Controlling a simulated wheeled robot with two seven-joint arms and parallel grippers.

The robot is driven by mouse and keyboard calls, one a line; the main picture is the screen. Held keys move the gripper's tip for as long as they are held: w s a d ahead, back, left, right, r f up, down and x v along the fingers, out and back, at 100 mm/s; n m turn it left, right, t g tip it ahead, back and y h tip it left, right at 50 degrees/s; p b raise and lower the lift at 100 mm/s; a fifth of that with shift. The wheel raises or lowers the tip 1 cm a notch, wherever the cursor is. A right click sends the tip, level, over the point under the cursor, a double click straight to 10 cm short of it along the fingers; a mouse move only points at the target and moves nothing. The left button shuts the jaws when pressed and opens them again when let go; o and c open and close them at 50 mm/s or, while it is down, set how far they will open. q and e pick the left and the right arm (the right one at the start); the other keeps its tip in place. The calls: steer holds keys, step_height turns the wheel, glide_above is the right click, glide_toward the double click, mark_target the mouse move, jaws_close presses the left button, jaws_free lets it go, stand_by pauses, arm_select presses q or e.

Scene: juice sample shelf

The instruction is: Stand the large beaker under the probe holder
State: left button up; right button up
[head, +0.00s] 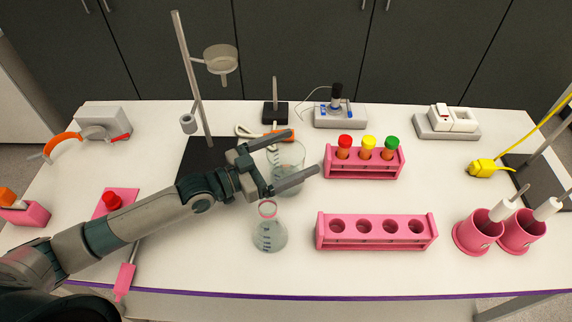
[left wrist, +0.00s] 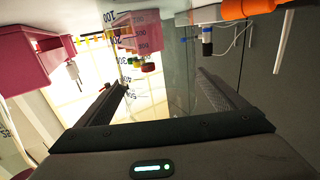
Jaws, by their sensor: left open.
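The large beaker (head: 287,156) is clear glass and stands upright on the white table, behind the conical flask. My left gripper (head: 304,152) is open, with one finger on each side of the beaker. In the left wrist view the beaker's marked glass (left wrist: 150,75) fills the space between the open fingers (left wrist: 160,85). The fingers hide part of the beaker in the head view. An orange and white piece, seemingly the probe holder (head: 277,134), is just behind the beaker, by a black block with a rod. It also shows in the left wrist view (left wrist: 245,9). My right gripper is not in view.
A conical flask (head: 268,235) stands close in front of the beaker. A pink rack with capped tubes (head: 364,171) is to its right, an empty pink rack (head: 376,243) nearer. A retort stand (head: 196,85) rises behind my left arm.

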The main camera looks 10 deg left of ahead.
arm_select(q)
steer(key=shift+x, duration=0.9)
steer(key=c, duration=2)
steer(key=shift+o, duration=0.2)
steer(key=shift+r, duration=0.15)
steer(key=shift+r, duration=0.75)
step_height(320, 180, up, 8)
steer(key=b, duration=0.1)
steer(key=shift+r, duration=0.1)
